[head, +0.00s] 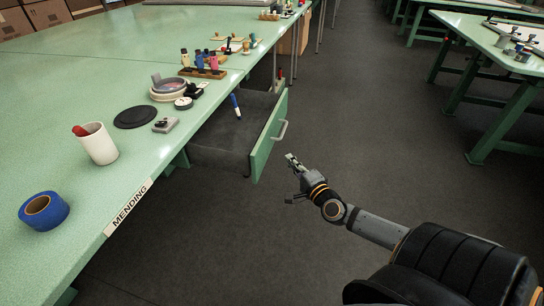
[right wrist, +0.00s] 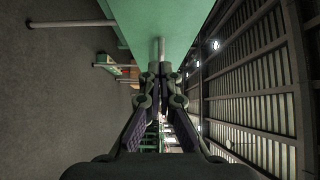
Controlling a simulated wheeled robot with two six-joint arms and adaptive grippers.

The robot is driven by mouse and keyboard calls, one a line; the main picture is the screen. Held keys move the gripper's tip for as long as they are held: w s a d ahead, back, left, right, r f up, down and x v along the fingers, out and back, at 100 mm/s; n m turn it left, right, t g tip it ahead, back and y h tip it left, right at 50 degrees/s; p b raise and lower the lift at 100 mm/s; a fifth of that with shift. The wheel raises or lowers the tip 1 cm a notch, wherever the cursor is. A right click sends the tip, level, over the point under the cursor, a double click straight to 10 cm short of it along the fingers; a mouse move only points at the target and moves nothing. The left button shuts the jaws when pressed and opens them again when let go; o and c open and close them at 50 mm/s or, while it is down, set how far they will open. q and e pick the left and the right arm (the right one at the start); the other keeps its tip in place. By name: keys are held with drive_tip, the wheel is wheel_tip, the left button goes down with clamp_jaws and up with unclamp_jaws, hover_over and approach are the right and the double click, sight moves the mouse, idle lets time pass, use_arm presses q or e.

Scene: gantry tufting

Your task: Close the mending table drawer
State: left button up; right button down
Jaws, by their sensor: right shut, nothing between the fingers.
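The mending table drawer (head: 225,138) stands pulled out from the green table's side. Its green front (head: 268,138) carries a pale bar handle (head: 281,131). A blue marker (head: 236,107) shows at the drawer's opening. My right gripper (head: 291,161) is shut and empty, in front of the drawer front and a little below the handle in the head view, apart from it. In the right wrist view a green panel (right wrist: 165,20) fills the top middle, with a pale bar (right wrist: 161,48) just beyond my right fingertips (right wrist: 160,70). My left gripper is not in view.
The mending table (head: 75,185) holds blue tape (head: 44,211), a white cup (head: 98,145), a black disc (head: 135,117), a round dish (head: 169,90) and a rack of spools (head: 202,72). Another green table (head: 490,38) stands at right. The floor between them (head: 385,120) is clear.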

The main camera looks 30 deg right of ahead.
sight(267, 145)
drive_tip(key=w, duration=0.2)
drive_tip(key=w+a, duration=0.1)
drive_tip(key=w, duration=0.3)
drive_tip(key=shift+w+a+r+p, duration=0.1)
drive_tip(key=shift+w+a+p, duration=0.15)
drive_tip(key=shift+a+p, duration=0.15)
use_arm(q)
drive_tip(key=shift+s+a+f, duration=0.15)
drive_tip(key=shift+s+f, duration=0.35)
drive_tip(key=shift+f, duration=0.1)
use_arm(e)
drive_tip(key=shift+w+a, duration=0.25)
drive_tip(key=shift+w, duration=0.05)
